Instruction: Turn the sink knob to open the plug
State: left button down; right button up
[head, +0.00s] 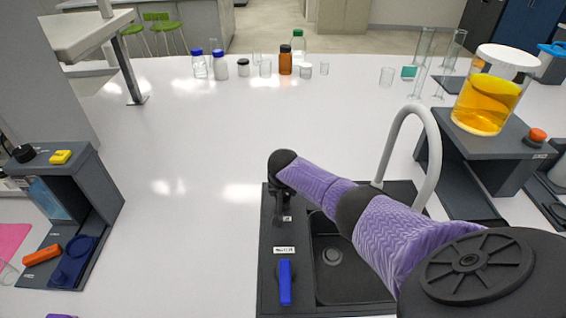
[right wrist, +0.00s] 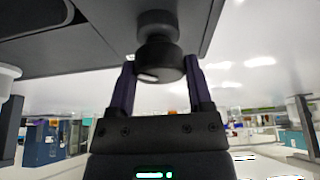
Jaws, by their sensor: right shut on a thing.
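The black sink (head: 350,285) has a round drain plug (head: 333,256) in its basin. Whether the plug is raised or seated is too small to tell. In the right wrist view the round black sink knob (right wrist: 160,62), with a white mark on its rim, sits between the fingers of my right gripper (right wrist: 161,88). The gripper is shut on it. In the head view my right gripper (head: 282,208) points down at the sink's left rim, beside a small white label, and hides the knob. My left gripper is not in view.
A grey faucet (head: 428,140) arches behind my right forearm. A blue bar (head: 285,282) lies on the sink's left rim. A beaker of orange liquid (head: 487,100) stands on a dark stand at right. Bottles (head: 285,60) line the back. The white counter at left-centre is clear.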

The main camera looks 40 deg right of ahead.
jog(key=shift+s+n, duration=0.1)
jog(key=shift+n, duration=0.8)
jog(key=shift+f+n+t+y, duration=0.1)
jog(key=shift+n+t+y, duration=0.2)
jog(key=shift+n+y, duration=0.45)
jog(key=n+y+b, duration=0.1)
jog(key=n, duration=0.3)
jog(key=shift+d+f, duration=0.1)
jog(key=n+y+b, duration=0.1)
jog(key=n+b, duration=0.1)
jog(key=shift+n+t+b, duration=0.3)
jog(key=shift+n, duration=0.05)
jog(key=n+y+b, duration=0.1)
jog(key=n+b, duration=0.2)
jog(key=n+g+y+b, duration=0.1)
jog(key=n+b, duration=0.2)
jog(key=shift+d+f, duration=0.1)
jog(key=shift+d, duration=0.05)
jog(key=shift+n+b, duration=0.5)
jog(key=shift+b, duration=0.15)
jog(key=shift+r+n+g+y+b, duration=0.2)
jog(key=shift+n+g+y+b, duration=0.2)
jog(key=shift+n+b, duration=0.2)
